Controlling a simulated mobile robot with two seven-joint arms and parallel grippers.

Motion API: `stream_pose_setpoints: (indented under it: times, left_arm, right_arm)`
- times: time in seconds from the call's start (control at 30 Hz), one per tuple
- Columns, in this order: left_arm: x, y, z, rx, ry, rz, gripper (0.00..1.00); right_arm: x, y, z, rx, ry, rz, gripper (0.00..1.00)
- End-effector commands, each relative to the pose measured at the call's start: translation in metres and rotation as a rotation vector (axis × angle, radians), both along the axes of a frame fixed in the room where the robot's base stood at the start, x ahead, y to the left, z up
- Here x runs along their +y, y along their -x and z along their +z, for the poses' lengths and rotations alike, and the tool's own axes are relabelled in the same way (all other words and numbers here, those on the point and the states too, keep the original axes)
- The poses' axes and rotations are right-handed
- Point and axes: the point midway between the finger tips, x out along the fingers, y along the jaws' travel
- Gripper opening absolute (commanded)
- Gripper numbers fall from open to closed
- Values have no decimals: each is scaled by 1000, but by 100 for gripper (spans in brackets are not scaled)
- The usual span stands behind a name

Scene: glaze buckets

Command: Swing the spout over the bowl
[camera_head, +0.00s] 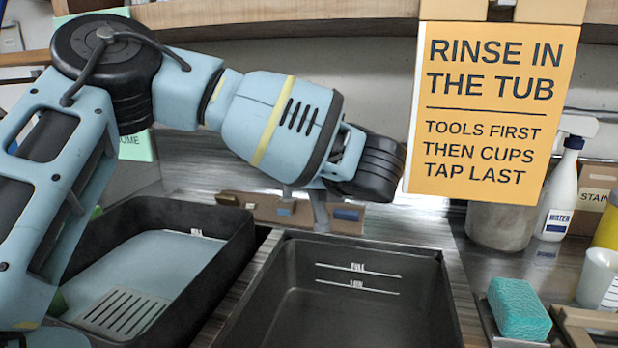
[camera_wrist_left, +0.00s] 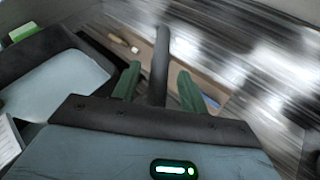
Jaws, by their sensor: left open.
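In the left wrist view, my left gripper (camera_wrist_left: 158,74) is open, with its two green fingers spread. A dark upright bar, likely the spout (camera_wrist_left: 161,50), shows between the fingers with gaps on both sides. In the head view my left arm reaches across to the back, and its gripper is hidden behind the wrist. A grey post (camera_head: 319,212) shows below that wrist; I cannot tell if it is the same bar. Two dark bowls stand below: the left bowl (camera_head: 213,222) holds a pale blue layer, and the right bowl (camera_head: 430,268) looks empty. My right gripper is not in view.
A yellow sign (camera_head: 490,110) hangs at the back right. A spray bottle (camera_head: 556,195), a teal sponge (camera_head: 518,308) and a white cup (camera_head: 598,280) stand on the right. The wrist view is partly blurred.

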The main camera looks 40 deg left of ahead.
Motion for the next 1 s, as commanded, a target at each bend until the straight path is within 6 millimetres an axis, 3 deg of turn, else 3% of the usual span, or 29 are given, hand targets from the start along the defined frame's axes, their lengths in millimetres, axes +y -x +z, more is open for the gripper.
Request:
stream_pose_setpoints:
  times: [0.2, 0.4, 1.0]
  left_arm:
    - [-31, 12, 12, 2, 1, -2, 43]
    - [-48, 18, 19, 2, 0, -1, 43]
    - [-53, 21, 23, 1, -1, 1, 43]
  right_arm:
    - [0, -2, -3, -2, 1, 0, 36]
    - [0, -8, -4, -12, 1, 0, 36]
    - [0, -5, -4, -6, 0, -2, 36]
